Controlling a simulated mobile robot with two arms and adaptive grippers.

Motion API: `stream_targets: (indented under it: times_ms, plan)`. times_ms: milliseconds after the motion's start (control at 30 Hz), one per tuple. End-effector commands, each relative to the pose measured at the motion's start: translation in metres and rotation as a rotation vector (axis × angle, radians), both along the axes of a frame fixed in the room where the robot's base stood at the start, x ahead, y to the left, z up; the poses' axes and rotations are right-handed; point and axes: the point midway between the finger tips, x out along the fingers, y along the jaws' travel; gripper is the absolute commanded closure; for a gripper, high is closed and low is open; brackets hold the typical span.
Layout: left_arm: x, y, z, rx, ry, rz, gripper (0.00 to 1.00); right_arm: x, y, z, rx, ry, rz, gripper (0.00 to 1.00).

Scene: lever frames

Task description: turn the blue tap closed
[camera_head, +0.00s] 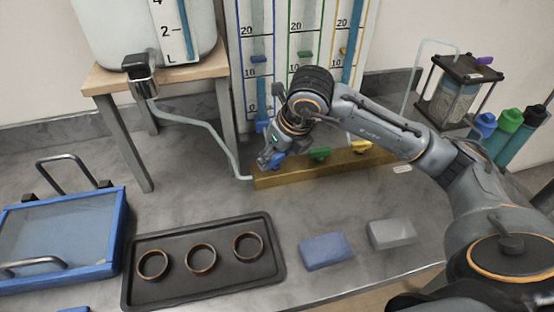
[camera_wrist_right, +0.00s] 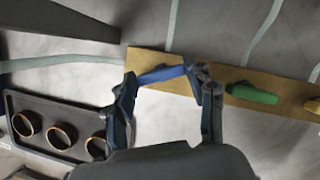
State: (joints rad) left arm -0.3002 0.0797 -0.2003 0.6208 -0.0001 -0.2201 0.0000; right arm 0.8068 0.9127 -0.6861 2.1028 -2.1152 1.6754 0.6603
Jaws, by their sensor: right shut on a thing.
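The blue tap (camera_wrist_right: 162,74) is a blue lever on a brass-coloured manifold bar (camera_head: 330,165). In the right wrist view it lies between the fingertips of my right gripper (camera_wrist_right: 163,80), which is shut on it. In the head view the right gripper (camera_head: 268,160) is at the left end of the bar, and the blue tap (camera_head: 277,160) shows partly beside its fingers. A green tap (camera_head: 320,154) and a yellow tap (camera_head: 361,146) sit farther right on the same bar. My left gripper is not in view.
A black tray (camera_head: 205,285) with three rings lies in front of the bar. A blue-framed box (camera_head: 60,240) stands at left, and a blue block (camera_head: 325,250) and grey block (camera_head: 392,234) lie at right. A wooden stand (camera_head: 150,80) carries a water tank (camera_head: 150,30).

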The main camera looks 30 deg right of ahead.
Motion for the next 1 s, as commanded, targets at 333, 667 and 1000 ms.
stream_targets:
  times_ms: [333, 667, 1000]
  plan:
    - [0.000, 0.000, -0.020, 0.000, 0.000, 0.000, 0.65, 0.001, 0.002, -0.001, 0.000, -0.002, -0.284, 0.77]
    - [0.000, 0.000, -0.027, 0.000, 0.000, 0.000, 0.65, 0.000, 0.003, 0.000, 0.002, 0.000, -0.435, 0.77]
    - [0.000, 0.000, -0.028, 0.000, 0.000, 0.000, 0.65, 0.000, 0.003, 0.000, 0.002, 0.001, -0.474, 0.77]
